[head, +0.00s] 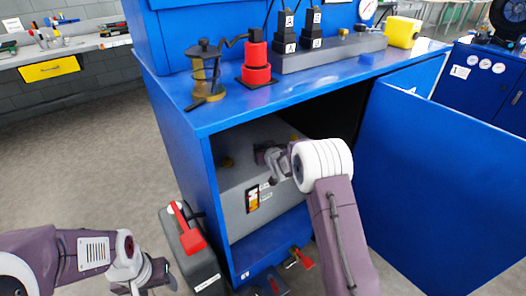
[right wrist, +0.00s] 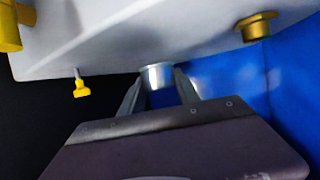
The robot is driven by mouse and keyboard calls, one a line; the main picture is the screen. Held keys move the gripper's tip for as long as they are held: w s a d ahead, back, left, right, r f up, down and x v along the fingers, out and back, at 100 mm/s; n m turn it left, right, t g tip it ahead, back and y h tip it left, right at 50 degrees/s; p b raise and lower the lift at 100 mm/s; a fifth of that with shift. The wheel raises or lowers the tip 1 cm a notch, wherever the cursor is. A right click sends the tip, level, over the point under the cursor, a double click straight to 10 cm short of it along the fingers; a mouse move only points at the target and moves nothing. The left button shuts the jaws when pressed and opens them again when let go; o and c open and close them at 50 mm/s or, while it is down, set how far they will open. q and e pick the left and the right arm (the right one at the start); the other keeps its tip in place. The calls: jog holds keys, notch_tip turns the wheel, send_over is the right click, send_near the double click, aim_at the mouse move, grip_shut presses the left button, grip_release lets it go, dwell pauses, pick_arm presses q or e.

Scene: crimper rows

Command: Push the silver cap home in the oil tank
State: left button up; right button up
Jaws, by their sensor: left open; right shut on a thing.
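The grey oil tank (head: 234,185) stands inside the blue cabinet, with a small level window on its front. My right gripper (head: 268,158) reaches in at the tank's top front. In the right wrist view the silver cap (right wrist: 157,76) is between the fingertips of my right gripper (right wrist: 158,84), which is shut on it. The cap meets the edge of the pale tank surface (right wrist: 170,35) in that picture; I cannot tell how deep it sits. In the head view the cap is hidden by my gripper. My left gripper (head: 150,284) is open and empty, low at the bottom left.
The cabinet door (head: 440,190) stands open to the right. A brass fitting (right wrist: 257,26) and a yellow-handled part (right wrist: 81,88) show on the tank. Grey floor at left is clear.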

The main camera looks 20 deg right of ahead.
jog(key=s+d+r+p, duration=0.4)
jog(key=d+r, duration=0.3)
jog(key=d, duration=0.3)
jog(key=n+g+y+p, duration=0.1)
jog(key=n+y+p, duration=0.4)
send_over(228, 159)
jog(key=shift+w+a+f, duration=0.1)
jog(key=shift+f, duration=0.15)
notch_tip(228, 159, down, 6)
jog(key=b, duration=0.3)
jog(key=shift+r+b, duration=0.2)
jog(key=shift+b, duration=0.2)
jog(key=shift+f, duration=0.15)
